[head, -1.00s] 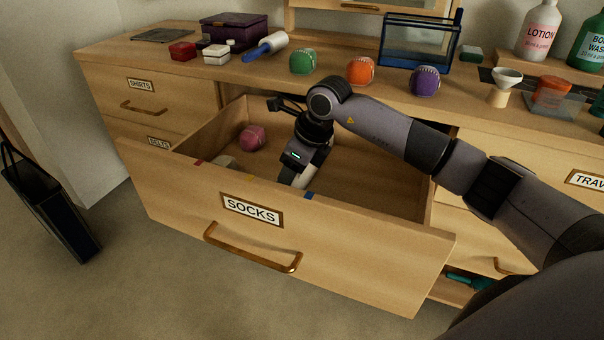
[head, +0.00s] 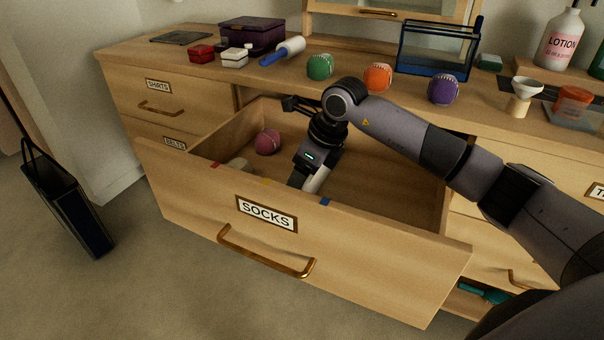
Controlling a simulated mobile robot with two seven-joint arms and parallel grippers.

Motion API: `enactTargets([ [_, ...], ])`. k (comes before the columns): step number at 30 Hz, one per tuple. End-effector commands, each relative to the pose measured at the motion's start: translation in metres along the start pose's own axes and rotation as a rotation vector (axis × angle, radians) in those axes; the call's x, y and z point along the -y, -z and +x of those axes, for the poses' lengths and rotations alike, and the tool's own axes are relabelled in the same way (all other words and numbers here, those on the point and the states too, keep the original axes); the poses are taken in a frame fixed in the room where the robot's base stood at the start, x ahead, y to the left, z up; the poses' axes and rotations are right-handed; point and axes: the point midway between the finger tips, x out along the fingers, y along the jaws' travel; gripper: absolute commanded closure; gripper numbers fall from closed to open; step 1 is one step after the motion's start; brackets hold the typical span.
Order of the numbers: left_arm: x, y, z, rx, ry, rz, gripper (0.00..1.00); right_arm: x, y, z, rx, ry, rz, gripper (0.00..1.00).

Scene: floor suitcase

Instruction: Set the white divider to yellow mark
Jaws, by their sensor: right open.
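The drawer labelled SOCKS (head: 365,250) is pulled open. Its front rim carries a red mark (head: 215,164) at left, a yellow mark (head: 266,182) in the middle and a blue mark (head: 325,202) to the right. A white piece, apparently the white divider (head: 319,180), stands inside the drawer just behind the blue mark, right of the yellow one. My right gripper (head: 300,181) points down into the drawer beside the white piece, on its left, and is open. Its fingertips are partly hidden behind the drawer front; I cannot tell whether they touch the divider. My left gripper is not in view.
A pink ball (head: 268,141) and a beige item (head: 238,164) lie in the drawer's left part. Green (head: 320,66), orange (head: 378,77) and purple (head: 443,88) balls sit on the dresser top. A dark bag (head: 66,203) stands on the floor at left.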

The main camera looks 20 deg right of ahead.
Motion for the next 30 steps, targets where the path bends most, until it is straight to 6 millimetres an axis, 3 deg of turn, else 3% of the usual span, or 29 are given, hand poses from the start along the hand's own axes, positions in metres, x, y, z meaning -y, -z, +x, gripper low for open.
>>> enactTargets([
  [6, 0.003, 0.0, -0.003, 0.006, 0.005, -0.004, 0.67, 0.001, -0.001, -0.039, 0.002, 0.005, 0.0, 0.32],
  [12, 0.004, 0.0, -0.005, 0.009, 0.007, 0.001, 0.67, 0.001, 0.0, -0.061, 0.002, 0.003, 0.0, 0.32],
  [30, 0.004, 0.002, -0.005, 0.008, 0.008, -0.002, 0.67, 0.0, 0.0, -0.064, 0.001, 0.002, 0.0, 0.32],
])
